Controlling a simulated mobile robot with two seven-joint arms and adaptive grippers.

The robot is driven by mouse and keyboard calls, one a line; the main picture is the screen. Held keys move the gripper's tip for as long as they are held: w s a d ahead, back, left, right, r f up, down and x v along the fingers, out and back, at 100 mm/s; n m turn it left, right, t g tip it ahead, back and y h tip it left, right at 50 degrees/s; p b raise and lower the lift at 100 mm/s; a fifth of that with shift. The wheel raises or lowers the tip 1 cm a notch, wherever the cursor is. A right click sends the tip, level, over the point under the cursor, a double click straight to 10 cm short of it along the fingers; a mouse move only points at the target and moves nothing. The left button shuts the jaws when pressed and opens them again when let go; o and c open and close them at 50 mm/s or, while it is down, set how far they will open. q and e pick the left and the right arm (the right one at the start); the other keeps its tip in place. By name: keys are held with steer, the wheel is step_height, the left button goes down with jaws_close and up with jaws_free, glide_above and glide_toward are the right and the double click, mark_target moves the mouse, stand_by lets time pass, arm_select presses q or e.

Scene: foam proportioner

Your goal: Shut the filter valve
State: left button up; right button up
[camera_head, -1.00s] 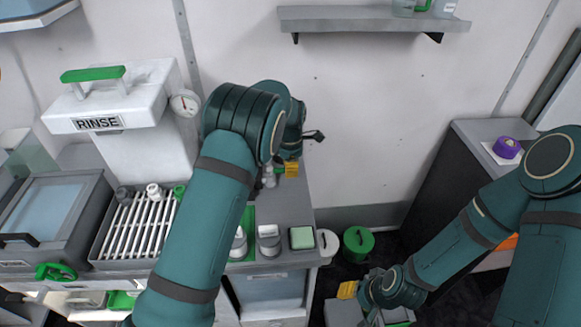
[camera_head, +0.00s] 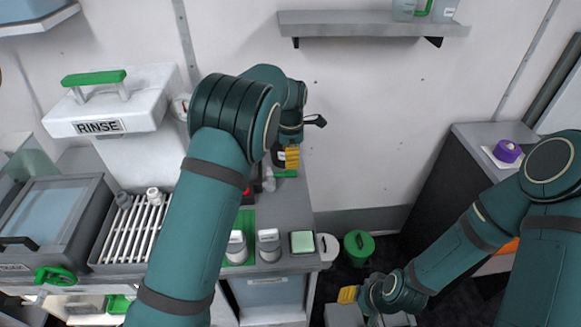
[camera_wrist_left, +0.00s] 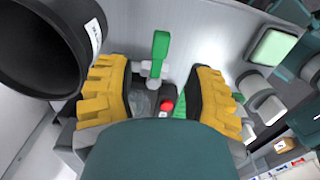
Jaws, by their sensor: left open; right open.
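A valve with a green lever handle (camera_wrist_left: 161,48) on a pale body shows in the left wrist view, just beyond and between my fingertips. What looks like the same green handle (camera_head: 285,173) shows in the head view below my left gripper. My left gripper (camera_head: 288,158) is over the back of the grey counter. In the left wrist view its yellow fingers (camera_wrist_left: 160,97) are spread apart with nothing between them touching. My right gripper (camera_head: 349,294) is open and low at the bottom centre, away from the valve. My left arm hides part of the counter.
A black cylinder (camera_wrist_left: 45,45) stands close to my left finger in the left wrist view. A red knob (camera_wrist_left: 167,105) sits below the handle. Pale fittings (camera_head: 268,243) and a green-topped block (camera_head: 302,242) stand at the counter's front. A RINSE unit (camera_head: 110,115) stands left.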

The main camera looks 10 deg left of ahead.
mark_target(290, 172)
arm_select(q)
steer(key=shift+r, duration=2.7)
steer(key=shift+s, duration=0.1)
